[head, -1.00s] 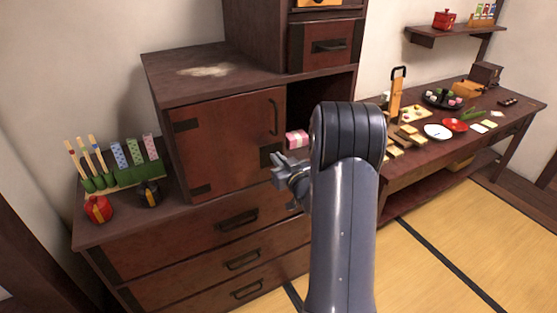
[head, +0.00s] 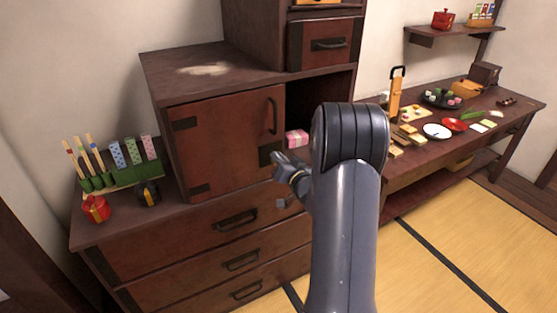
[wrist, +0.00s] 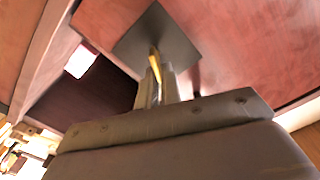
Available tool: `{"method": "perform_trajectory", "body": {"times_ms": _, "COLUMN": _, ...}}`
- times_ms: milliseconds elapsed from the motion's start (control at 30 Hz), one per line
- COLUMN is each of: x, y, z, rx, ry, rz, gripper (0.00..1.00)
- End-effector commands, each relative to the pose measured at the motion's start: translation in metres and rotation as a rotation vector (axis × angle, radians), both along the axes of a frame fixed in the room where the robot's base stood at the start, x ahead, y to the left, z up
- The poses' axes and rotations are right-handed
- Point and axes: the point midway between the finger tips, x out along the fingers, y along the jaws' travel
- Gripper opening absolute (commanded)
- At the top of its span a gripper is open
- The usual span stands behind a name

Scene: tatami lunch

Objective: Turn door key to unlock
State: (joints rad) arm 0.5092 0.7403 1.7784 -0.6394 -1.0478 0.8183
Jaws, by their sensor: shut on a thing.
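The reddish-brown cabinet door (head: 222,135) has a dark handle at its right edge and a dark square lock plate (head: 268,151) at its lower right corner. My gripper (head: 279,160) is right at this plate in the head view. In the wrist view the plate (wrist: 150,35) lies just past my fingers, and a thin golden key (wrist: 155,62) shows between them, against the plate. My gripper (wrist: 161,84) is shut on the key. The keyhole is hidden, and I cannot tell how far the key is turned.
A pink box (head: 297,138) sits in the dark open compartment right of the door. Drawers (head: 235,222) lie below. A green rack (head: 122,177), a red pot (head: 96,208) and a dark pot stand at the left. A table (head: 470,136) with food stands at the right.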

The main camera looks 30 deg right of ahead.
Motion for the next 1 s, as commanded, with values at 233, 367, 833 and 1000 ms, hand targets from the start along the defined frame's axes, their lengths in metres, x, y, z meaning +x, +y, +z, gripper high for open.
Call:
{"method": "perform_trajectory", "body": {"times_ms": 233, "x": 0.0003, "y": -0.0033, "z": -0.0014, "rx": 0.235, "ry": 0.008, "rz": -0.001, "gripper": 0.00}}
{"method": "perform_trajectory", "body": {"times_ms": 367, "x": 0.0004, "y": -0.0046, "z": -0.0025, "rx": 0.359, "ry": 0.013, "rz": -0.001, "gripper": 0.00}}
{"method": "perform_trajectory", "body": {"times_ms": 833, "x": 0.0005, "y": -0.0076, "z": -0.0073, "rx": 0.796, "ry": 0.027, "rz": -0.001, "gripper": 0.00}}
{"method": "perform_trajectory", "body": {"times_ms": 1000, "x": 0.0005, "y": -0.0081, "z": -0.0092, "rx": 0.925, "ry": 0.031, "rz": -0.002, "gripper": 0.00}}
